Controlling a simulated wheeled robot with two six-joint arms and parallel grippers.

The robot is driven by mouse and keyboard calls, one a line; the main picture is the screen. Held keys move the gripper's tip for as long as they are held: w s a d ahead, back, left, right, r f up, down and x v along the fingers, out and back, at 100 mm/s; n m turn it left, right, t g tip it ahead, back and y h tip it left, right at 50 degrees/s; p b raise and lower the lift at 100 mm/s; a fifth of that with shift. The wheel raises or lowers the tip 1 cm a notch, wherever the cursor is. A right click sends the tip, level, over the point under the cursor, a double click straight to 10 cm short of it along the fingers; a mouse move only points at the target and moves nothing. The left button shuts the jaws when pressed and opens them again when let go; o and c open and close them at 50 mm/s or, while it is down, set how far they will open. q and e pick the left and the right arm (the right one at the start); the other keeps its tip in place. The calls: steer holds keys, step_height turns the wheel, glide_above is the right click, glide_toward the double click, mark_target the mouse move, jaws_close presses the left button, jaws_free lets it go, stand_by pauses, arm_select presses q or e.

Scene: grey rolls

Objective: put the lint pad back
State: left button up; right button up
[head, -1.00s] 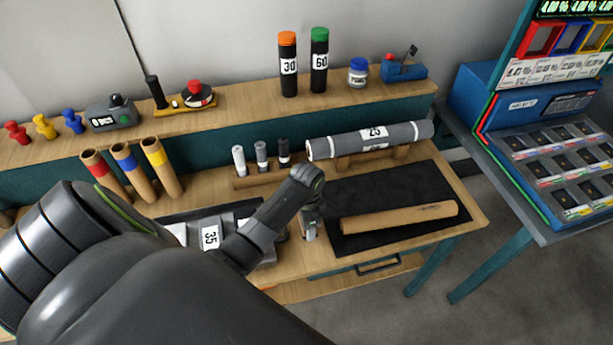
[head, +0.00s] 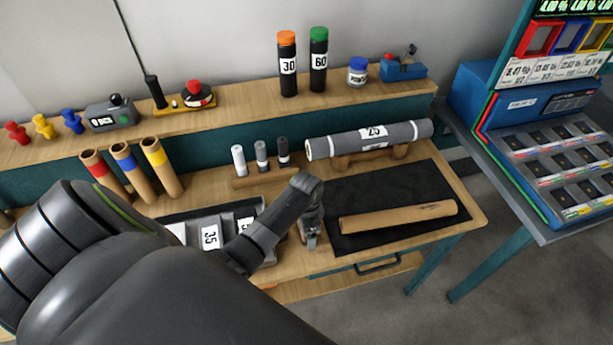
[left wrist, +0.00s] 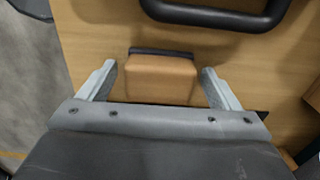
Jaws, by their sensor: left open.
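A small tan block with a dark strip along one edge, which looks like the lint pad (left wrist: 160,77), lies on the wooden surface in the left wrist view. My left gripper (left wrist: 158,70) is open, with one finger on each side of the block and a gap visible on both sides. In the head view my left gripper (head: 311,238) points down at the bench front, left of the black mat (head: 390,190). There the block is mostly hidden by the gripper. My right gripper is not in view.
A brown roll (head: 400,217) lies on the mat. A grey roll (head: 370,139) rests on a wooden cradle behind. A tray (head: 262,203) with numbered pieces stands left, partly behind my arm. A dark drawer handle (head: 378,264) is at the bench front.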

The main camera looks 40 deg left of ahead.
arm_select(q)
steer(key=shift+r, duration=0.1)
step_height(320, 180, up, 12)
steer(key=shift+b, duration=0.3)
stand_by(0.3)
stand_by(0.4)
